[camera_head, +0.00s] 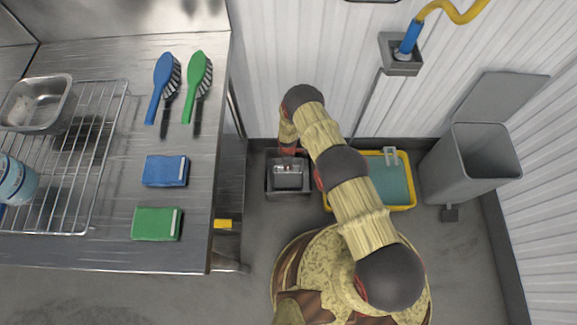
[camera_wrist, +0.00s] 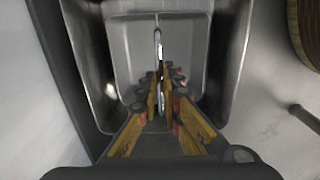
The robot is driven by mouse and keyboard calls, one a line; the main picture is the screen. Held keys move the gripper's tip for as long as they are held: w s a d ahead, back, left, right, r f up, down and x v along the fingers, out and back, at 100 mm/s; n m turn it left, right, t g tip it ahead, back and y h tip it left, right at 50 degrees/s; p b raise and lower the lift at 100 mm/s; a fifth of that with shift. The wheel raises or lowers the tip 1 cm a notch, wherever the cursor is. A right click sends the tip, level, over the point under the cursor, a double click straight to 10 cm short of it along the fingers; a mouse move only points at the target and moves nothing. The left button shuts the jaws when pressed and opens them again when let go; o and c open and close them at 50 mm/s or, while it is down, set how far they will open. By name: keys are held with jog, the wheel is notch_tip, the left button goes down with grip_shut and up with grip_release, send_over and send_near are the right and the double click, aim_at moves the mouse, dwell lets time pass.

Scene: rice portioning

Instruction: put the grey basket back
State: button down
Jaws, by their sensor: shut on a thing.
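The grey basket (camera_head: 287,179) is a small metal box at the floor beside the steel counter. It sits inside or just above a dark square container (camera_head: 270,186); I cannot tell how deep. My gripper (camera_head: 288,160) is over the basket, pointing down, and partly hidden by my wrist in the head view. In the wrist view my gripper (camera_wrist: 160,92) is shut on a thin upright metal handle (camera_wrist: 158,45) in the middle of the basket (camera_wrist: 128,50). The walls of the dark container (camera_wrist: 83,45) surround the basket there.
A yellow-rimmed bin (camera_head: 411,180) with a teal inside stands right of the container, partly behind my arm. A grey pedal bin (camera_head: 470,163) with its lid open is farther right. The counter (camera_head: 110,190) on the left holds brushes, sponges and a rack.

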jog(key=c, duration=2.5)
grip_release()
jog(key=shift+f, duration=0.2)
jog(key=o, duration=0.4)
jog(key=shift+o, duration=0.6)
